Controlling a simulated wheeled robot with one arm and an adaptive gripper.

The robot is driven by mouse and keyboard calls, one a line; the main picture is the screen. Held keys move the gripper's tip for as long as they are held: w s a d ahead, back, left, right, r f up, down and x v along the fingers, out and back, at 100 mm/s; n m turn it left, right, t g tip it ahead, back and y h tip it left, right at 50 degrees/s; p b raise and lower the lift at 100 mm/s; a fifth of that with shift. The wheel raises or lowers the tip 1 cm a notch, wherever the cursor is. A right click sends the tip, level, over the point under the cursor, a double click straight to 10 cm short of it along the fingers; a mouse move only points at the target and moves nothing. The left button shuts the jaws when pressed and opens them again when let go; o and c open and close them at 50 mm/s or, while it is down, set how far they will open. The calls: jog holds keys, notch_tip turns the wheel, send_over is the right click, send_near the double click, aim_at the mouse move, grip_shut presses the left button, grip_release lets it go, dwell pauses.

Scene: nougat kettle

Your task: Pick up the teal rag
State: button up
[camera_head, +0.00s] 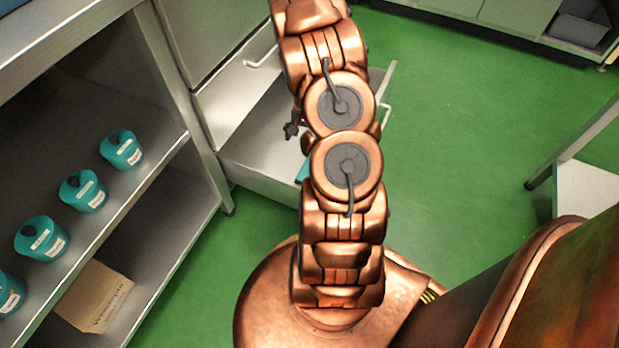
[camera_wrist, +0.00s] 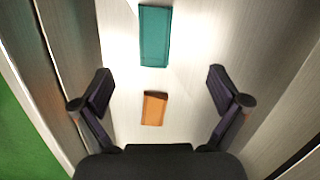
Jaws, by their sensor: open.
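The teal rag (camera_wrist: 155,36) is a flat teal rectangle on the pale metal drawer floor (camera_wrist: 185,60), at the top middle of the wrist view. In the head view a small teal patch (camera_head: 303,171) shows beside my arm, mostly hidden by it. My gripper (camera_wrist: 160,88) is open and empty, its dark fingers spread wide. In the wrist view the rag lies beyond the fingertips, apart from them. In the head view only a dark bit of my gripper (camera_head: 291,130) shows at the arm's left.
An orange-brown rectangular item (camera_wrist: 154,108) lies between the fingers in the wrist view. The open drawer (camera_head: 262,180) has raised walls on both sides. A shelf (camera_head: 150,185) with several teal canisters (camera_head: 84,192) and a cardboard box (camera_head: 94,297) stands at left. Green floor (camera_head: 450,150) is clear at right.

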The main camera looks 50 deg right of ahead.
jog(key=shift+m, duration=0.5)
jog(key=f, duration=0.2)
jog(key=d+f+b, duration=0.1)
jog(key=f, duration=0.2)
jog(key=d+f+b, duration=0.1)
jog(key=f, duration=0.1)
jog(key=shift+s+d+f, duration=0.25)
jog(key=shift+s+f, duration=0.05)
jog(key=shift+s, duration=0.1)
jog(key=shift+s+a+f+b, duration=0.15)
jog(key=shift+f+b, duration=0.4)
jog(key=shift+f, duration=0.75)
jog(key=shift+w+a+f+b, duration=0.1)
jog(key=shift+a+f+b, duration=0.35)
jog(key=shift+f, duration=0.8)
jog(key=shift+s+a+f+b, duration=0.1)
jog(key=shift+f+b, duration=0.55)
jog(key=shift+f, duration=0.65)
jog(key=shift+c, duration=0.3)
jog(key=c, duration=1.1)
jog(key=shift+r, duration=0.1)
notch_tip(320, 180, up, 10)
jog(key=p, duration=0.3)
